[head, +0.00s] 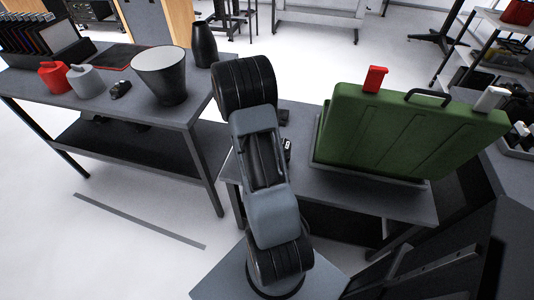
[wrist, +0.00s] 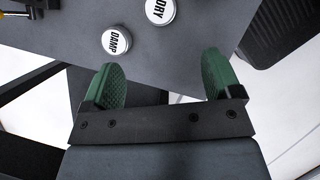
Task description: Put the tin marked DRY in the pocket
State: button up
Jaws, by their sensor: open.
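The tin marked DRY (wrist: 160,11) is a small round tin with a white lid and black letters, at the top of the wrist view, cut by its edge. A like tin marked DAMP (wrist: 116,40) stands lower left of it. Both are on a grey table top. My gripper (wrist: 160,60) is open with two green fingers and nothing between them; both tins lie beyond the fingertips. In the head view my arm hides the gripper, and only part of one white-topped tin (head: 287,144) shows beside it. I cannot make out the pocket.
A large green case (head: 410,133) leans on the right table (head: 400,198), with a red block (head: 375,79) at its top edge. The left table holds a cone-shaped bucket (head: 160,75), a dark bottle (head: 204,45), and red (head: 54,76) and grey (head: 87,82) cans. A floor gap separates table and shelves.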

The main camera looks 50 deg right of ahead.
jog(key=b+x, duration=0.1)
jog(key=x, duration=1.2)
jog(key=shift+s+d+f+b, duration=0.1)
jog(key=shift+s+f+b, duration=0.05)
jog(key=shift+f+b, duration=0.2)
jog(key=shift+c, duration=0.3)
jog(key=shift+r, duration=0.1)
jog(key=c, duration=1)
jog(key=shift+r, duration=0.1)
